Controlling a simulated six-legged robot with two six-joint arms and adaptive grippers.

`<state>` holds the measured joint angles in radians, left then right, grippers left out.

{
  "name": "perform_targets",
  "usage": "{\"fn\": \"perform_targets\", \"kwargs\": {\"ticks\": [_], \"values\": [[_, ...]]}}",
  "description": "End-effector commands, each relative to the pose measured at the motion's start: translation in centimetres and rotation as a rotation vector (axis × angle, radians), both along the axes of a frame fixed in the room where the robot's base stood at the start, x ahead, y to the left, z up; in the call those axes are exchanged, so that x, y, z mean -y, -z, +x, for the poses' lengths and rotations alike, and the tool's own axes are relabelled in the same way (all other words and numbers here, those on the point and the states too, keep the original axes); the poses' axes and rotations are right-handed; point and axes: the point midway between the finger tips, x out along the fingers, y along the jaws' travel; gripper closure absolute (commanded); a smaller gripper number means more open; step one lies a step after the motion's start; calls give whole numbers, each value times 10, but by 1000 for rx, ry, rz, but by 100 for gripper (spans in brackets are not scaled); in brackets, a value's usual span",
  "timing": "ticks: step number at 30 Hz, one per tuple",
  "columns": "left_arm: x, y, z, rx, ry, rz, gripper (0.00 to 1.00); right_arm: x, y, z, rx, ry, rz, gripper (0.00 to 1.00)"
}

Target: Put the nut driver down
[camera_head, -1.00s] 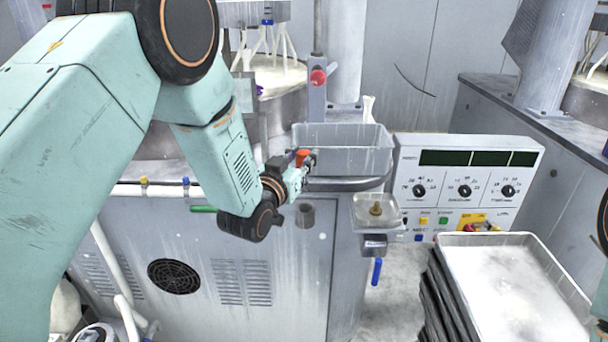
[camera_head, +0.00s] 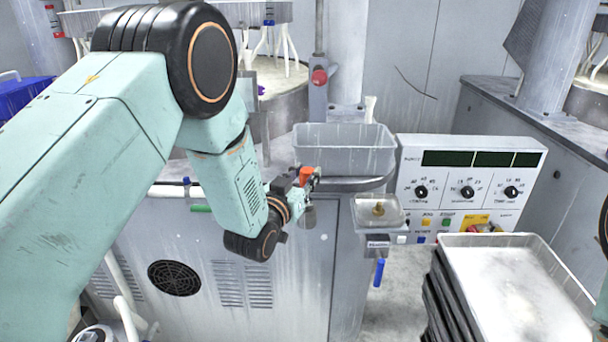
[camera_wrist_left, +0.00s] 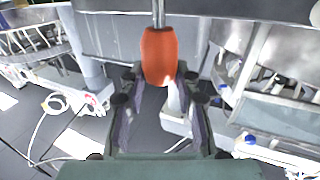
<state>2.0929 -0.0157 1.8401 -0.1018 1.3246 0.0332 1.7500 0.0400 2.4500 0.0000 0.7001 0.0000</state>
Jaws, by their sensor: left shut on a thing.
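The nut driver has an orange handle (camera_head: 306,174) and shows at the front of the grey machine, below the left end of the grey bin. My left gripper (camera_head: 311,182) is shut on it. In the left wrist view the orange handle (camera_wrist_left: 159,55) stands between the fingers of my left gripper (camera_wrist_left: 158,78), with its metal shaft (camera_wrist_left: 159,12) running out of the top of the picture. In the head view the shaft is too small to make out. My right gripper is out of view.
The grey bin (camera_head: 344,160) stands on the ledge above.

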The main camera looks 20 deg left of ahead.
Motion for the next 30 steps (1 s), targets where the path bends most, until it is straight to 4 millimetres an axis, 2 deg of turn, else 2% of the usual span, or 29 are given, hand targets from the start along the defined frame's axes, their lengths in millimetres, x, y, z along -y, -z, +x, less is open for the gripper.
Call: {"fn": "perform_targets", "kwargs": {"ticks": [2,3,10,20,25,30], "values": [[0,0,0,2,0,0,100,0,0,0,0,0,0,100],[0,0,0,0,0,0,66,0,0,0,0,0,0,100],[0,0,0,0,0,0,46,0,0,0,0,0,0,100],[0,-2,0,0,0,0,46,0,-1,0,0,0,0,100],[0,-17,0,0,0,0,46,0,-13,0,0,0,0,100],[-4,-12,-32,-3,-1,-1,46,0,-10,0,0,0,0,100]]}}
